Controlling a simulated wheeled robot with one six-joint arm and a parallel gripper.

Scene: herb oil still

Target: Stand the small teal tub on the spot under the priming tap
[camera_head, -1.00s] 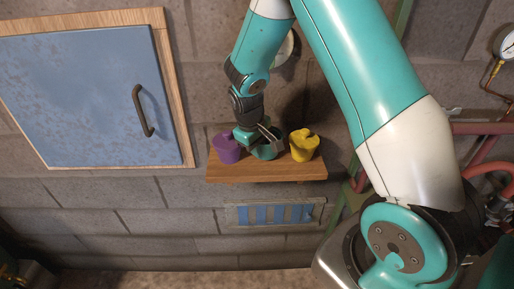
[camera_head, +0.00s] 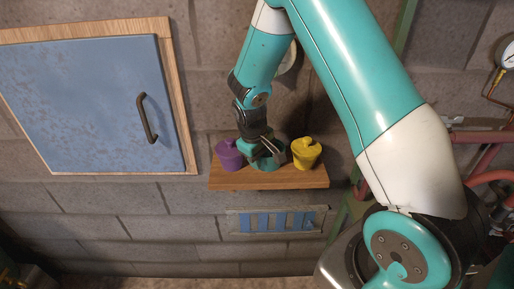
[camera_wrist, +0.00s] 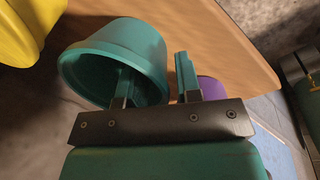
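The small teal tub (camera_head: 268,162) stands on a wooden shelf (camera_head: 270,180), between a purple tub and a yellow tub. In the wrist view the teal tub (camera_wrist: 150,45) is at the left, its open mouth facing the camera. My gripper (camera_wrist: 155,80) is open at the tub's near right wall. One finger reaches into the mouth and the other is outside, with the wall between them. A gap shows beside the outer finger, so I see no firm hold. In the head view my gripper (camera_head: 267,146) is over the tub and partly hides it. I cannot make out the priming tap or its spot.
The purple tub (camera_head: 229,155) is close on the left and the yellow tub (camera_head: 305,155) close on the right. A blue cabinet door (camera_head: 90,105) is at the left, a slatted vent (camera_head: 278,222) below the shelf. Red pipes (camera_head: 485,160) and a gauge (camera_head: 507,50) are at the right.

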